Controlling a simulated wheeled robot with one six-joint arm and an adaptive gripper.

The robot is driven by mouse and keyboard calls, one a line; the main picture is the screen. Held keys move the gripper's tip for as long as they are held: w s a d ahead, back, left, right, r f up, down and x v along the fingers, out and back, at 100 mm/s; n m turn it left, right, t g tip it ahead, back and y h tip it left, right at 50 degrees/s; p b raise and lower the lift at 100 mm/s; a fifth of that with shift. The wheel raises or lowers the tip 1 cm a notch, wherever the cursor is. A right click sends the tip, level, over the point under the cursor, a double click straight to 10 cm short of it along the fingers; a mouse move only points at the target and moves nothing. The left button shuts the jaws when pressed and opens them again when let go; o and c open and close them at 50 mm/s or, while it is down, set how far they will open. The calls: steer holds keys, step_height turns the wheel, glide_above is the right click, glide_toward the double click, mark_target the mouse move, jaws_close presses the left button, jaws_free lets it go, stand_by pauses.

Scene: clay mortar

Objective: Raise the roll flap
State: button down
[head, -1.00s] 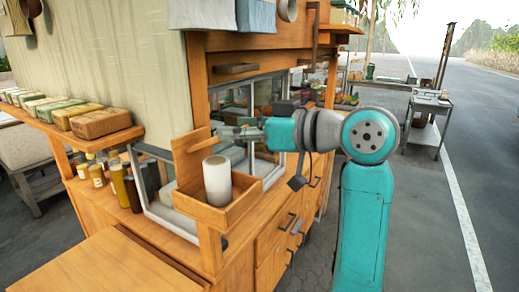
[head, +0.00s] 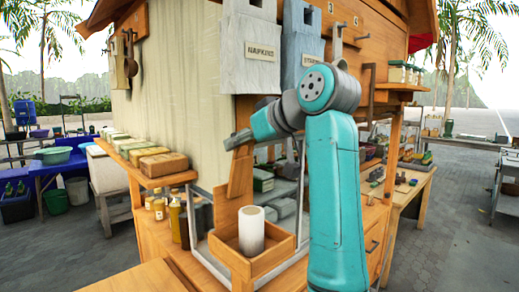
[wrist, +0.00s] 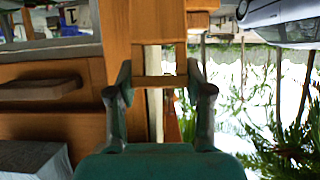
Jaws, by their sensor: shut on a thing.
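The roll flap (head: 240,176) is a wooden board that stands, slightly slanted, above the open wooden tray (head: 275,262) at the stall's corner. A white roll (head: 251,231) stands upright in that tray. My gripper (head: 236,141) is at the flap's top end in the head view. In the wrist view my gripper (wrist: 160,82) has its two fingers on either side of a narrow wooden piece, which looks like the flap's handle. The exact contact is small in the head view.
Wrapped soap-like blocks (head: 157,164) line a shelf at the left, with bottles (head: 176,220) below. A napkin box (head: 249,50) hangs above my gripper. Stall shelves lie behind my arm, and paved ground is open at the right.

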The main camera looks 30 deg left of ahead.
steer(key=shift+w+a+r+h, duration=0.1)
steer(key=shift+w+a+h, duration=0.1)
steer(key=shift+a+h, duration=0.3)
steer(key=shift+a, duration=0.1)
steer(key=shift+c, duration=2.1)
jaws_free()
steer(key=v, duration=1.2)
steer(key=shift+w, duration=0.2)
